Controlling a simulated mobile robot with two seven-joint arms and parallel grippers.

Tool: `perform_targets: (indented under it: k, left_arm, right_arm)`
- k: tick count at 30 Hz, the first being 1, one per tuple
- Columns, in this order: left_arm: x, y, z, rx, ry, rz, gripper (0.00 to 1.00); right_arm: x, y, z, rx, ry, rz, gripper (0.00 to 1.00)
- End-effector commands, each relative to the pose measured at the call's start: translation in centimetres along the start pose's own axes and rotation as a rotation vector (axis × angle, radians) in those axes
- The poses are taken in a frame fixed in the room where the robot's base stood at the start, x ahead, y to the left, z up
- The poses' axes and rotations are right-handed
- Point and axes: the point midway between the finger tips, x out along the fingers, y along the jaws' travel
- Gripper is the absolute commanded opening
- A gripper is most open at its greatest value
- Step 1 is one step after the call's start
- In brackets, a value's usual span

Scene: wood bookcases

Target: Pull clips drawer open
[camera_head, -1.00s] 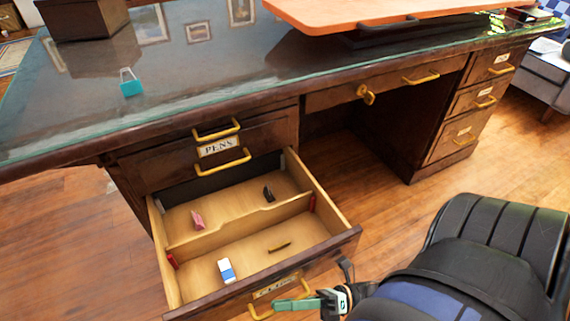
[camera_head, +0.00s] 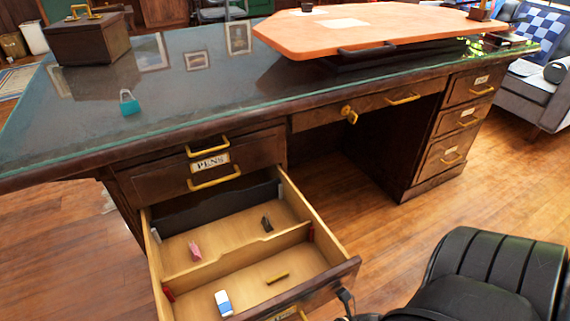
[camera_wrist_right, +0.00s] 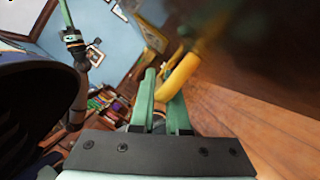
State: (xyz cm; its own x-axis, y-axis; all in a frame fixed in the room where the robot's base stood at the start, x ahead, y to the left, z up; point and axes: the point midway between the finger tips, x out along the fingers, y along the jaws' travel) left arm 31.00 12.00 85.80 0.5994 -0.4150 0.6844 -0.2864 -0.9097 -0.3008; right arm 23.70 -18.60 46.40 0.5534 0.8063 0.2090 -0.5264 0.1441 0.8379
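A wooden desk drawer (camera_head: 335,277) stands pulled out low on the desk's left side. Its front, with a brass handle (camera_head: 290,314), is cut off by the bottom edge of the head view, and its label cannot be read. My right gripper (camera_wrist_right: 163,98) has green fingers around a yellow handle (camera_wrist_right: 182,74) in the right wrist view and looks shut on it. What seems to be my left gripper (camera_wrist_right: 67,14) shows at upper left there, raised and away from the handle; its opening is unclear. Neither gripper's fingers show in the head view.
The open drawer holds an eraser (camera_head: 223,303), a pink item (camera_head: 194,250) and small dark items. A closed drawer labelled PENS (camera_head: 210,163) is above. A black chair (camera_head: 490,275) stands at the lower right. Bare floor (camera_head: 350,210) lies right of the drawer.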

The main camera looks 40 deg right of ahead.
Motion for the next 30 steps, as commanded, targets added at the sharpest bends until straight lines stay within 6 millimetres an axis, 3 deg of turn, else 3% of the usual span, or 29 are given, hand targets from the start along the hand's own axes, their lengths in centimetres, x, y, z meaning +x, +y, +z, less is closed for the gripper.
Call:
perform_targets:
  k: [1, 8, 22, 26, 30]
  left_arm:
    - [0.0, 0.0, 0.0, 0.000, 0.000, 0.000, 0.00]
    - [0.0, 0.0, 0.0, 0.000, 0.000, 0.000, 0.00]
    - [0.0, 0.0, 0.0, 0.000, 0.000, 0.001, 0.00]
    - [0.0, 0.0, 0.0, 0.000, -0.001, 0.001, 0.00]
    - [-0.1, 0.1, 0.1, 0.001, -0.001, 0.001, 0.00]
  right_arm:
    - [-0.2, -0.1, 0.1, -0.001, -0.001, -0.005, 0.17]
    - [-0.1, -0.1, 0.1, -0.001, -0.001, -0.003, 0.43]
    - [-0.3, -0.1, 0.0, 0.000, 0.000, -0.002, 0.43]
    - [-1.8, -0.1, 0.0, 0.000, 0.000, -0.004, 0.43]
    - [-4.8, -0.2, 0.0, 0.001, 0.001, -0.008, 0.43]
